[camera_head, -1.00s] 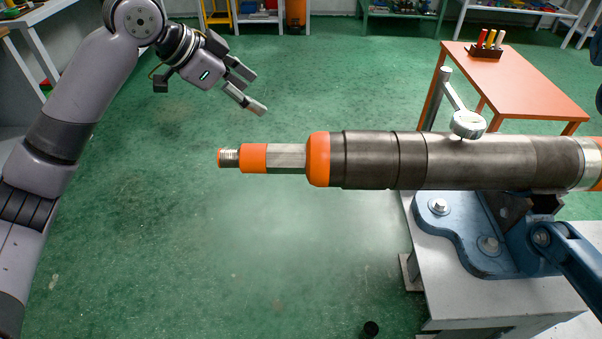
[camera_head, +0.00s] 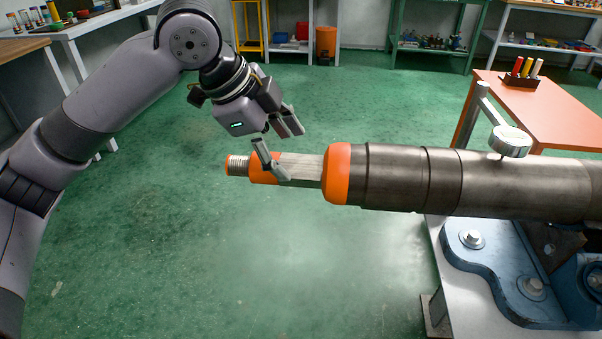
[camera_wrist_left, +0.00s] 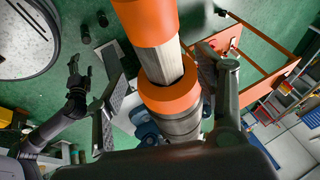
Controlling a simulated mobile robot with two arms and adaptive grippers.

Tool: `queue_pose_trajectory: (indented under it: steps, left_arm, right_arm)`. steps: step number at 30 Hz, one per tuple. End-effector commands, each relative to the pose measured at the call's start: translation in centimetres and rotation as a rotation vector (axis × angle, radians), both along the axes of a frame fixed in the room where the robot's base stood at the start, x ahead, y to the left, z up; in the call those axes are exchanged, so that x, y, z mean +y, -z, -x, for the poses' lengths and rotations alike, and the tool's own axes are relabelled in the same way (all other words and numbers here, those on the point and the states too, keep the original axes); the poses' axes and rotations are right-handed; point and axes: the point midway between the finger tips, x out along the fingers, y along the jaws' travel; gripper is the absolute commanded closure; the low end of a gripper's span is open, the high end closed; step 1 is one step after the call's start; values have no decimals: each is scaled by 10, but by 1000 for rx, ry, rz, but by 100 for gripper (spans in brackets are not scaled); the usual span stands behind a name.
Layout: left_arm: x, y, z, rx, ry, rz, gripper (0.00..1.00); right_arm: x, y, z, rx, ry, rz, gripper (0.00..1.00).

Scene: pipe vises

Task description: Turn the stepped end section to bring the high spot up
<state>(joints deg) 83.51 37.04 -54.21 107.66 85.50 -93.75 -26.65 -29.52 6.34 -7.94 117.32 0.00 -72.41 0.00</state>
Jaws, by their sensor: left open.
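The stepped end section has a threaded tip (camera_head: 237,165), an orange band, bare metal flats (camera_head: 303,168) and a rounded orange collar (camera_head: 338,173). It sticks out left from a dark steel pipe (camera_head: 410,178). My left gripper (camera_head: 280,140) is open at the flats, one finger in front and the other above and behind. In the left wrist view the flats (camera_wrist_left: 164,63) lie between the spread fingers; contact cannot be told. A dial gauge (camera_head: 510,140) sits over the pipe. My right gripper (camera_wrist_left: 78,76) shows small in the left wrist view, its opening unclear.
A blue vise base (camera_head: 500,270) is bolted to a pale bench under the pipe. An orange table (camera_head: 545,110) with a rack of coloured-handled tools (camera_head: 523,75) stands behind right. Green floor (camera_head: 200,270) is clear below the pipe end.

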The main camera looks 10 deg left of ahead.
Motion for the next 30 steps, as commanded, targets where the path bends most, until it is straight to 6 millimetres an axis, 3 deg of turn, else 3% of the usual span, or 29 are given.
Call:
queue_pose_trajectory:
  steps: [1, 6, 12, 23, 30]
  left_arm:
    - [-5, 13, -3, 1, 1, -2, 37]
    - [-16, 39, -13, 2, 1, 0, 37]
    - [-24, 56, -20, 0, -1, 0, 37]
    - [-26, 60, -22, -1, -1, 1, 37]
    - [-26, 59, -22, -1, -1, 0, 52]
  right_arm:
    - [0, -7, -1, -8, 1, -1, 37]
    - [-1, -32, 0, -19, 2, -1, 37]
    - [-2, -49, 3, -26, 3, -1, 37]
    - [-2, -55, 4, -28, 4, -1, 37]
    - [-2, -55, 3, -29, 4, -1, 37]
